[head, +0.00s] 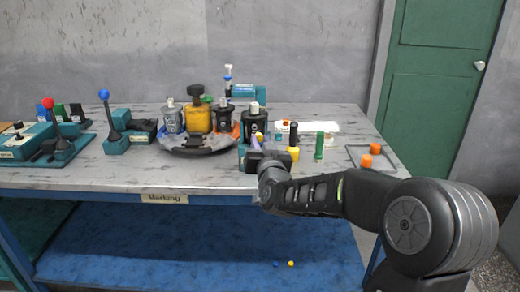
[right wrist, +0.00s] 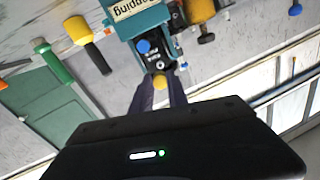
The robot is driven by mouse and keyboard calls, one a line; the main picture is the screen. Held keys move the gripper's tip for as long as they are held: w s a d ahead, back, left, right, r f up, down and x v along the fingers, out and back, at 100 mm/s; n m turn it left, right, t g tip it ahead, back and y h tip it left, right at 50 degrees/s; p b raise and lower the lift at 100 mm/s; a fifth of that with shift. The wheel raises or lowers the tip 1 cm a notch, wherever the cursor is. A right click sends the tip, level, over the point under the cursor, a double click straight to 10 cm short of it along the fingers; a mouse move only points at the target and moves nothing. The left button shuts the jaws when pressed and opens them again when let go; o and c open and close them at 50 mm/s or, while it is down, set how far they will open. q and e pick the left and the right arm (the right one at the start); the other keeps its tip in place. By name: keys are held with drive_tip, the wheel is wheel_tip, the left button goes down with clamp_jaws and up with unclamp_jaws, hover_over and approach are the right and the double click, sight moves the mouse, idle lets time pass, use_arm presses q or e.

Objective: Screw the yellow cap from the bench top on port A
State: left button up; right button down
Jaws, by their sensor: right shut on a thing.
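My right gripper (head: 256,143) reaches from the right to a teal block near the bench's front edge; its fingers also show in the right wrist view (right wrist: 160,92). They are shut on the yellow cap (right wrist: 160,82), which shows at their tips. The cap is right in front of the black face (right wrist: 156,62) of the teal block (right wrist: 137,18). I cannot tell whether it touches or sits on a port. A blue cap (right wrist: 143,46) is on that face beside it. In the head view, my gripper hides the cap and most of the block. My left gripper is out of view.
A yellow-and-black tool (head: 293,142) and a green one (head: 319,146) stand right of the gripper. Orange pieces (head: 366,160) lie by a frame tray. Bottles stand on a dark round tray (head: 196,150) to the left. Small blue and yellow pieces (head: 291,263) lie on the lower shelf.

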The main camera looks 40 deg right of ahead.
drive_tip(key=shift+w, duration=0.1)
drive_tip(key=shift+x, duration=2.65)
drive_tip(key=shift+f+b, duration=0.15)
drive_tip(key=shift+b, duration=0.15)
drive_tip(key=shift+w+d, duration=0.15)
drive_tip(key=shift+w, duration=0.15)
drive_tip(key=c, duration=1.5)
unclamp_jaws()
drive_tip(key=shift+s, duration=0.15)
